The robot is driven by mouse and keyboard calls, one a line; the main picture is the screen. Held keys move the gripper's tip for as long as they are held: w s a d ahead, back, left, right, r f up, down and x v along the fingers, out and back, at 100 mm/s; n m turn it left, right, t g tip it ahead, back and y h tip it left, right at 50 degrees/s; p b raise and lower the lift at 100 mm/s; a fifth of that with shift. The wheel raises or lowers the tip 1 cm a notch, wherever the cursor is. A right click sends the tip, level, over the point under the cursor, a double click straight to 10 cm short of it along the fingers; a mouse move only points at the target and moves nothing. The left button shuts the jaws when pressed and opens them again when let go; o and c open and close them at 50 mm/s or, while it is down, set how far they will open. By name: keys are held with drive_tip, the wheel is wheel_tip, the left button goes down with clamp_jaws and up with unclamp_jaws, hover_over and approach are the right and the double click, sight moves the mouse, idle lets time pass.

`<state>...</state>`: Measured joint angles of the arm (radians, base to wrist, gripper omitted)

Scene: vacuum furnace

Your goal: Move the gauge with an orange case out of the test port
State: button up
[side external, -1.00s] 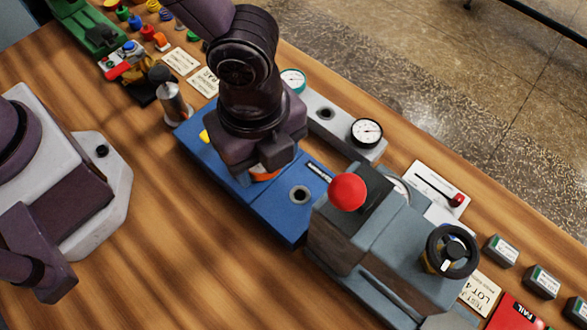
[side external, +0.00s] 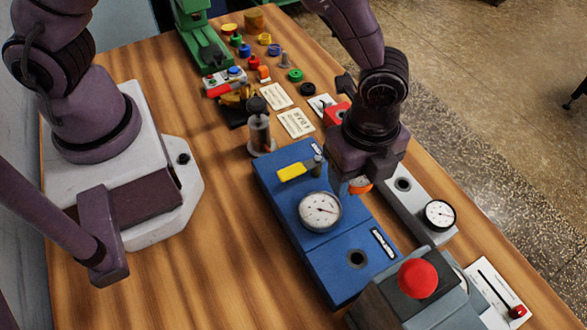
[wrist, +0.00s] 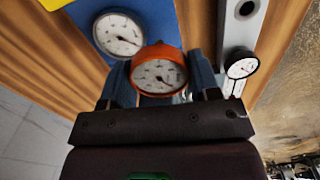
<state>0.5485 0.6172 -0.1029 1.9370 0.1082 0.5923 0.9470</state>
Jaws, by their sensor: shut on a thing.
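The orange-cased gauge (wrist: 158,72) has a white dial and sits between my gripper's fingers in the wrist view. In the side view only a sliver of its orange case (side external: 361,187) shows under my gripper (side external: 360,181). My gripper is shut on it, at the right edge of the blue block (side external: 330,262), toward the grey rail. An open round port (side external: 356,259) shows in the block's top. A silver-cased gauge (side external: 320,210) stands on the block and also shows in the wrist view (wrist: 118,35). The orange gauge's lower end is hidden.
A yellow-handled lever (side external: 292,171) is on the block. The grey rail (side external: 420,203) has an empty socket (side external: 403,184) and a black-rimmed gauge (side external: 439,214). A red-knobbed fixture (side external: 417,279) stands in front. Bare wood lies left of the block.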

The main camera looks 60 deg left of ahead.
drive_tip(key=w+f, duration=0.2)
drive_tip(key=w, duration=0.5)
drive_tip(key=m, duration=0.1)
approach(408, 177)
drive_tip(key=s+d+f, duration=0.1)
drive_tip(key=s, duration=0.1)
drive_tip(key=shift+w+f+m, duration=0.1)
drive_tip(key=shift+f+m, duration=0.2)
drive_tip(key=shift+f, duration=0.9)
drive_tip(key=shift+f, duration=0.5)
drive_tip(key=shift+f, duration=0.55)
drive_tip(key=shift+f, duration=0.35)
drive_tip(key=shift+f, duration=0.35)
drive_tip(key=shift+f, duration=0.25)
